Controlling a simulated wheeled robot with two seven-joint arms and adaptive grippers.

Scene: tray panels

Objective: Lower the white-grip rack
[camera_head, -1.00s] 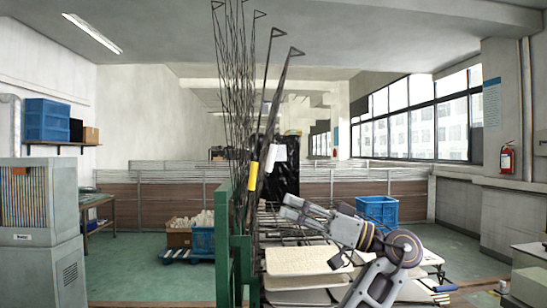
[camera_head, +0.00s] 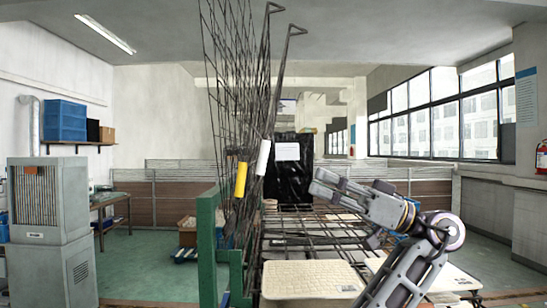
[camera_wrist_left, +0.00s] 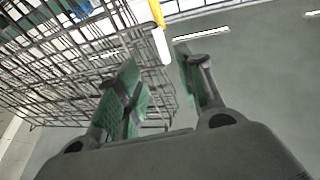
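The white grip (camera_head: 263,157) is on a bent rod of an upright wire rack (camera_head: 282,100), tilted slightly right at the top. A yellow grip (camera_head: 241,180) is on the rack just left of it. In the left wrist view the yellow grip (camera_wrist_left: 156,12) and white grip (camera_wrist_left: 161,45) show at the top, beyond the fingers. My left gripper (camera_head: 314,184) is right of the white grip and a little lower, apart from it. In the left wrist view its fingers (camera_wrist_left: 160,75) are spread and empty. My right gripper is not in view.
A green post frame (camera_head: 208,245) stands left of the racks. Lowered wire racks lie flat at right, with a cream tray panel (camera_head: 310,280) on a lower one. A black-wrapped stack (camera_head: 290,170) stands behind. Open floor (camera_head: 150,275) is at the left.

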